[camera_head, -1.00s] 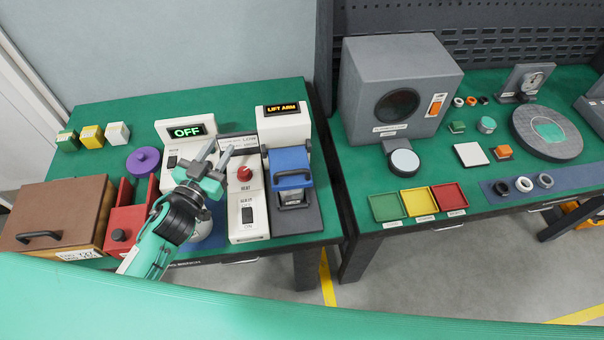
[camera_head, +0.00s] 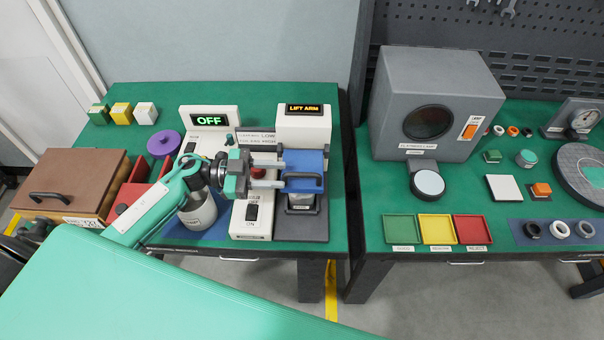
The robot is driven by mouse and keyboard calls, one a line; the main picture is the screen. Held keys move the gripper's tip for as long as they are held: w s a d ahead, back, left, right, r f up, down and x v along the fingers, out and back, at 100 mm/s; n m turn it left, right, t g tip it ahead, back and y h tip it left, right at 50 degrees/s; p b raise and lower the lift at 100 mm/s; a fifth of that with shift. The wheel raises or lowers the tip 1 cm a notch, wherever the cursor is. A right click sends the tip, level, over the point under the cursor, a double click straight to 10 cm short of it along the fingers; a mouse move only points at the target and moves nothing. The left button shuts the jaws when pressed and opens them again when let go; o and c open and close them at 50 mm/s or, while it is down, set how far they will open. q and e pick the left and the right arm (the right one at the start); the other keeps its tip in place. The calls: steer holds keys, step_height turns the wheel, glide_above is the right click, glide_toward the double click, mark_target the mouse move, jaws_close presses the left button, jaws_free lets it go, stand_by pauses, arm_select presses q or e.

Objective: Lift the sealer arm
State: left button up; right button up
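The sealer arm (camera_head: 311,161) is a blue block with a dark loop handle (camera_head: 303,189) on its front, lowered over the sealer base (camera_head: 300,229). The sealer display (camera_head: 303,108) behind it reads "LIFT ARM". My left gripper (camera_head: 284,172) points right, its two grey fingers apart, one above the other in the picture. Its fingertips are at the left edge of the blue arm and the left end of the handle. I cannot tell whether they touch it. My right gripper is not in view.
A white control box (camera_head: 252,216) with a red knob stands left of the sealer, partly under my gripper. A silver cup (camera_head: 197,213) stands below my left wrist. A brown box (camera_head: 75,180) is at left. A grey machine (camera_head: 437,85) stands on the right table.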

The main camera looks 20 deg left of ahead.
mark_target(294, 173)
arm_select(q)
steer(key=p+x, duration=0.1)
steer(key=x, duration=0.4)
steer(key=shift+r, duration=0.15)
steer(key=shift+w+d+p, duration=0.15)
steer(key=shift+d+p, duration=0.15)
steer(key=shift+d, duration=0.3)
jaws_close()
